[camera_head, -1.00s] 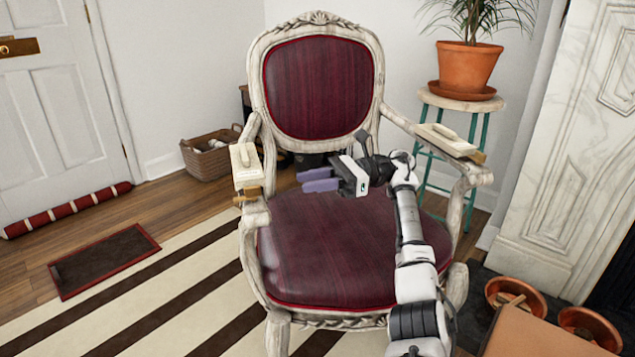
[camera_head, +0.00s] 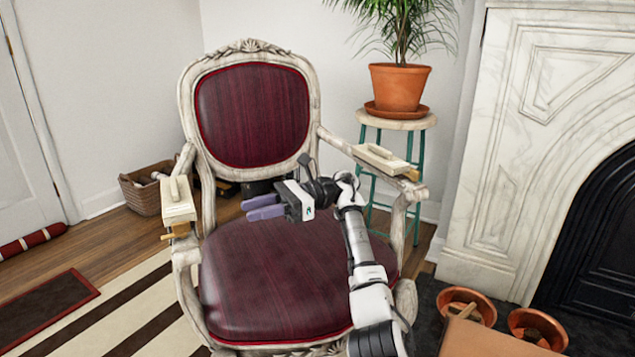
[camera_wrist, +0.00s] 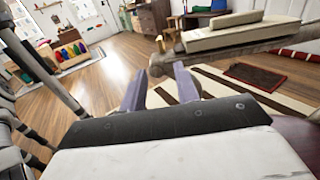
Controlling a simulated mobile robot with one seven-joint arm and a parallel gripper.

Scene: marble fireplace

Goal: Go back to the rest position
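My gripper (camera_head: 249,208) is held over the seat of the armchair (camera_head: 285,285), with its purple fingers pointing left. My arm reaches up to it from the lower right of the head view. In the wrist view the two fingers of my gripper (camera_wrist: 160,74) stand apart with nothing between them, so it is open and empty. The chair's armrest with a cream block (camera_wrist: 222,36) shows just beyond the fingers in the wrist view.
Cream handled blocks sit on the left armrest (camera_head: 178,203) and right armrest (camera_head: 382,160). A potted plant (camera_head: 398,88) stands on a stool (camera_head: 397,122). The marble fireplace (camera_head: 500,200) is at the right, with terracotta pots (camera_head: 537,328) before it. A striped rug (camera_head: 140,315) lies left.

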